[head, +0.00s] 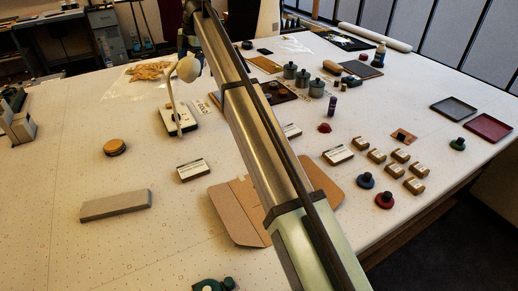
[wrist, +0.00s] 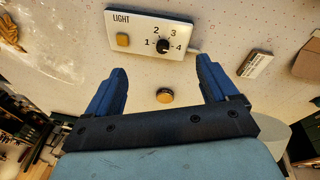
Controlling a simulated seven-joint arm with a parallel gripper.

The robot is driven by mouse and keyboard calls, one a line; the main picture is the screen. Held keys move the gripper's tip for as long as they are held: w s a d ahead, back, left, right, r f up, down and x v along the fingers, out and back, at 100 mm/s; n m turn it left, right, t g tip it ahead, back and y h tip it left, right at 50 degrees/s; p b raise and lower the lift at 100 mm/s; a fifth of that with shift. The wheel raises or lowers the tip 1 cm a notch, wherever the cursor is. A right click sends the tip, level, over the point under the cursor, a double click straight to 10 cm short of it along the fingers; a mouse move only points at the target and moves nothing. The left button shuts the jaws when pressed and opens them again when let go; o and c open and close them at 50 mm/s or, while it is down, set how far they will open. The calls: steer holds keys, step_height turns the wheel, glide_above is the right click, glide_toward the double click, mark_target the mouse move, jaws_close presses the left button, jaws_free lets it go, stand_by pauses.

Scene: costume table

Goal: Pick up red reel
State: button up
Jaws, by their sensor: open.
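The likely red reel (head: 384,200) is a small red disc with a dark knob-like top. It stands on the right part of the table in the head view, below a similar blue one (head: 366,181). It does not show in the wrist view. My gripper (wrist: 164,82) is open and empty in the wrist view, its two blue fingers wide apart. It is well away from the red reel, and its fingers cannot be made out in the head view. A round tin with an orange-brown top (wrist: 165,96) shows between the fingers, apparently on the table beyond them.
Several small tan blocks (head: 377,156) stand just above the reels. A similar green piece (head: 457,144) and two trays (head: 489,128) lie farther right. A folded cardboard piece (head: 232,213) lies under my arm's line. A light panel (wrist: 139,39) with a dial shows in the wrist view.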

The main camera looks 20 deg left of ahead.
steer(key=s+d+f+m, duration=0.3)
steer(key=s+d+m, duration=0.15)
steer(key=d, duration=0.55)
steer(key=s+d+f+m+t, duration=0.15)
steer(key=s+d+m, duration=0.3)
steer(key=d, duration=0.55)
steer(key=s+d+f+m, duration=0.3)
steer(key=d+m, duration=0.3)
steer(key=d, duration=0.4)
steer(key=shift+h, duration=0.3)
steer(key=f, duration=0.5)
steer(key=a+f, duration=0.1)
steer(key=f, duration=0.1)
steer(key=shift+w+f, duration=0.15)
steer(key=shift+f, duration=0.05)
steer(key=shift+a+f, duration=0.2)
steer(key=shift+f, duration=0.65)
steer(key=shift+a+f, duration=0.2)
steer(key=shift+f, duration=0.65)
steer(key=shift+a+f, duration=0.2)
steer(key=shift+f, duration=0.65)
steer(key=c, duration=1.2)
steer(key=shift+o, duration=0.2)
steer(key=shift+r, duration=0.15)
